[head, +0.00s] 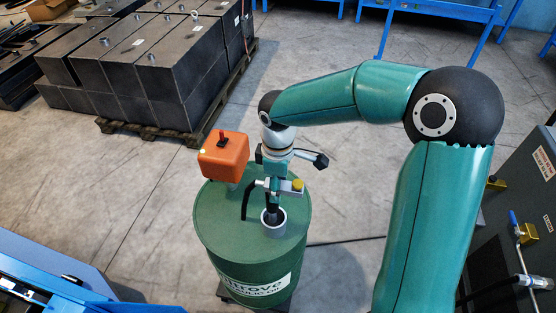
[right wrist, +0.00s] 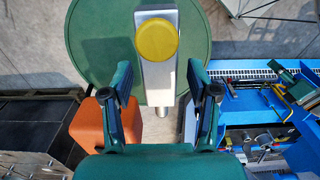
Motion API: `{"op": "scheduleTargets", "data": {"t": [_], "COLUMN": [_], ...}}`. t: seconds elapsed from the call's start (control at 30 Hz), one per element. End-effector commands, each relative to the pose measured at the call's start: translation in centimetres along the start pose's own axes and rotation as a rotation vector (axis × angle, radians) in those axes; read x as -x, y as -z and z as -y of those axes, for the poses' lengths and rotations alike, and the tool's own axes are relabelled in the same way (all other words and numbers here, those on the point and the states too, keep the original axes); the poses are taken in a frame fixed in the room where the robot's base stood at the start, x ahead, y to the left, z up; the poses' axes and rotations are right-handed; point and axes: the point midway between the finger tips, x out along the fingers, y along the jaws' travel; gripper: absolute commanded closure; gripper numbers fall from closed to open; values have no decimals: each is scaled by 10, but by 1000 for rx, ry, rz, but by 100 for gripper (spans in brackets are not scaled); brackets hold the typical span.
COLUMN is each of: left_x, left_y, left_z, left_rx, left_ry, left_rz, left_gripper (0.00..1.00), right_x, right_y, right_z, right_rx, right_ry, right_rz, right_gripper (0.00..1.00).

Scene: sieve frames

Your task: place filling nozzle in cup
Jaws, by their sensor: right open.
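The filling nozzle (head: 296,186) has a grey body with a yellow round cap. It stands over the grey cup (head: 274,231) on top of the green drum, and its dark lower part appears to be inside the cup's rim. My right gripper (head: 270,178) is just above the drum at the nozzle. In the right wrist view, the open fingers of my right gripper (right wrist: 159,82) are on either side of the nozzle (right wrist: 156,75), with a gap at each side. The cup does not show there. My left gripper is not in view.
The green drum (head: 222,225) carries an orange box (head: 225,158) with a red switch, and a black hose (head: 247,200). Dark blocks on a pallet (head: 150,135) stand at the upper left. A grey cabinet (head: 510,210) stands at the right.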

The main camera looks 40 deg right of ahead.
Motion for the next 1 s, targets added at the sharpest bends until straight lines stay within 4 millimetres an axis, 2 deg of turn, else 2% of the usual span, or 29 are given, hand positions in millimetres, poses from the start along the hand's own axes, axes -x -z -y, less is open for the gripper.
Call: {"op": "scheduleTargets", "data": {"t": [0.3,0.5,0.7,1.0], "left_x": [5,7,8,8], "left_y": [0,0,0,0], "left_z": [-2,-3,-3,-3], "left_rx": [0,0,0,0], "left_ry": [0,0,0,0], "left_rz": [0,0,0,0], "left_gripper": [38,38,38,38], "right_x": [66,102,120,122], "right_y": [1,1,0,0], "right_z": [0,0,0,0], "right_rx": [0,1,0,0], "right_ry": [-4,-3,-1,-1], "right_rz": [-6,-3,-2,-1], "right_gripper": [40,40,40,40]}}
